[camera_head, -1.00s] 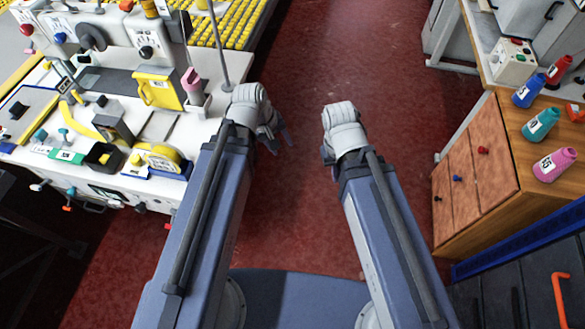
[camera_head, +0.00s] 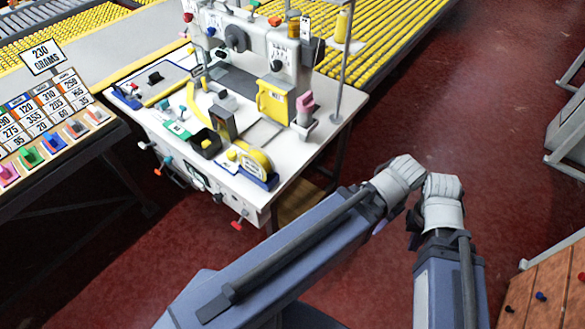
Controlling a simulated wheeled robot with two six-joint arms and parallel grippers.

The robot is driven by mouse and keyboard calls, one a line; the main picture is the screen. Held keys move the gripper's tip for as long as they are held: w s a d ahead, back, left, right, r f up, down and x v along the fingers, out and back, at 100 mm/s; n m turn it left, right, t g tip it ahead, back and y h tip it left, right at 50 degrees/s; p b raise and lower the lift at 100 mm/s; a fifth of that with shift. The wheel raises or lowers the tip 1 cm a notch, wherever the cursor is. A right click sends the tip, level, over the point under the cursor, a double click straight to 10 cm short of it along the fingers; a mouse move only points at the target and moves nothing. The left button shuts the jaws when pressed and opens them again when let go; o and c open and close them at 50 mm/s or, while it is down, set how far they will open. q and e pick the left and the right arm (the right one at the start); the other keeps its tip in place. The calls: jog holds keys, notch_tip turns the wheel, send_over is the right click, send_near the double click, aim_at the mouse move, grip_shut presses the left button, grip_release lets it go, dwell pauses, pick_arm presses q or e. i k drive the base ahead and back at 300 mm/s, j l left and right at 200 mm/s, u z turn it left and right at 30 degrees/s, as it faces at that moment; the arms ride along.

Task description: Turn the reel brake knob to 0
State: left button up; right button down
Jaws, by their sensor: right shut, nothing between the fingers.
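The binding machine's white table (camera_head: 140,120) stands left of centre. A black dial knob (camera_head: 277,66) on a white plate shows on the machine body. A yellow tape reel (camera_head: 257,161) sits at the table's front right corner. Small coloured knobs, including a red one (camera_head: 238,224), line the front edge. I cannot read which knob is the reel brake or its setting. My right gripper (camera_head: 412,230) is shut and empty over the floor, right of the table. My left gripper (camera_head: 381,228) is beside it, mostly hidden by its wrist; its jaws are unclear. Neither touches the machine.
A stand with number cards (camera_head: 45,100) and coloured pieces is at the left. A thin metal post (camera_head: 343,80) rises at the table's right side. Yellow rollers (camera_head: 400,30) run behind. A wooden cabinet (camera_head: 545,290) is at the lower right. Red floor (camera_head: 470,110) is free at right.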

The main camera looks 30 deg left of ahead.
aim_at(232, 155)
jog(key=u, duration=1.75)
jog(key=i+j+z, duration=0.1)
jog(key=i, duration=0.4)
